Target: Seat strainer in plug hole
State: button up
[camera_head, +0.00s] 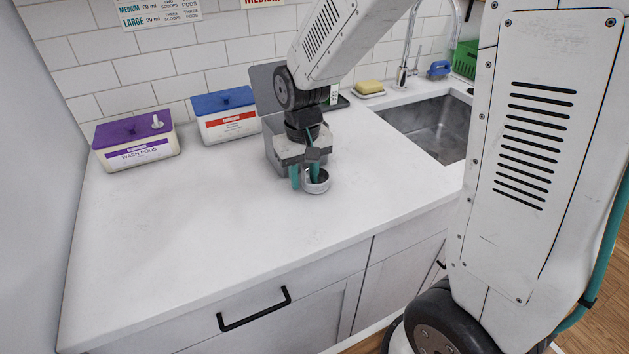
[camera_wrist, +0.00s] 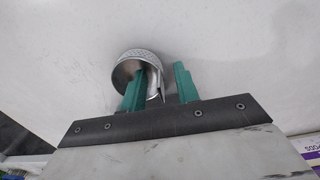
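The strainer (camera_head: 317,187), a small round metal cup, sits on the white counter below my gripper (camera_head: 305,177). In the wrist view the strainer (camera_wrist: 125,70) shows a patterned rim and a shiny inner wall. My gripper (camera_wrist: 159,80) has its two teal fingers apart. The left finger overlaps the cup's opening and appears to be inside it. The right finger is outside the cup, with a gap between it and the wall. The steel sink (camera_head: 428,122) is to the right, partly hidden by my body. Its plug hole is not visible.
A grey open-lidded box (camera_head: 282,157) stands just behind my gripper. Blue-lidded (camera_head: 228,125) and purple-lidded (camera_head: 137,151) tubs stand by the wall. A soap dish (camera_head: 369,90) and tap (camera_head: 403,72) are behind the sink. The front left counter is clear.

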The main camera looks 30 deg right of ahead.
jog(key=shift+f, duration=0.1)
jog(key=shift+c, duration=0.3)
grip_shut()
